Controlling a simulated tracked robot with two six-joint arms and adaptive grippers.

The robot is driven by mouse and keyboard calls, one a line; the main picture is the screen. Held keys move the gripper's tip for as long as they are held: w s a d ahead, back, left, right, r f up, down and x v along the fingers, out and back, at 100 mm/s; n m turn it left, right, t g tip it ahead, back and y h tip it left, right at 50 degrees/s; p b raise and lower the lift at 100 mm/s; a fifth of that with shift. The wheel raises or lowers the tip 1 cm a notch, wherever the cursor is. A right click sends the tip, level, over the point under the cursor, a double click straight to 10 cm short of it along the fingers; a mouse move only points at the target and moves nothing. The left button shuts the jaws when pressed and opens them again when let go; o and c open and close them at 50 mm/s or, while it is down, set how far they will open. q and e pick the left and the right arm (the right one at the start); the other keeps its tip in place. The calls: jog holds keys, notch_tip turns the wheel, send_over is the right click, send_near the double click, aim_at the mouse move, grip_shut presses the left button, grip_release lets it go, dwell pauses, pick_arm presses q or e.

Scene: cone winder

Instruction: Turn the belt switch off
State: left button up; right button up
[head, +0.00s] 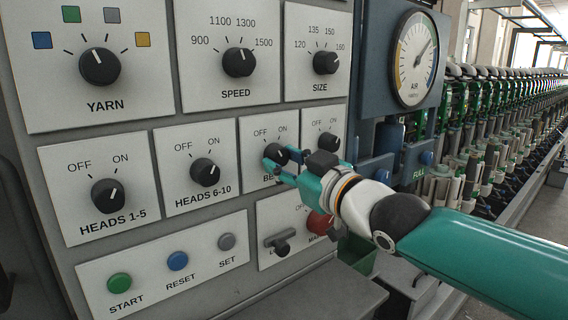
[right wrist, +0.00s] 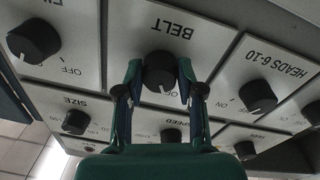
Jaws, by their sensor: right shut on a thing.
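The belt switch is a round black knob (head: 275,153) on a white plate marked OFF at left and ON at right in the head view. My right gripper (head: 279,164) is shut on the knob, coming from the lower right and covering part of the plate's lettering. In the right wrist view the picture is upside down; the belt knob (right wrist: 159,72) sits between the two fingers, below the word BELT. Which mark its pointer faces is not clear to me. My left gripper is not in view.
The heads 6-10 knob (head: 205,172) is left of the belt knob, and another OFF/ON knob (head: 327,142) is close on its right. An air gauge (head: 415,59) is at upper right.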

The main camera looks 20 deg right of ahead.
jog(key=o, duration=1.1)
jog(key=shift+o, duration=0.2)
jog(key=v, duration=1.2)
jog(key=shift+f, duration=0.1)
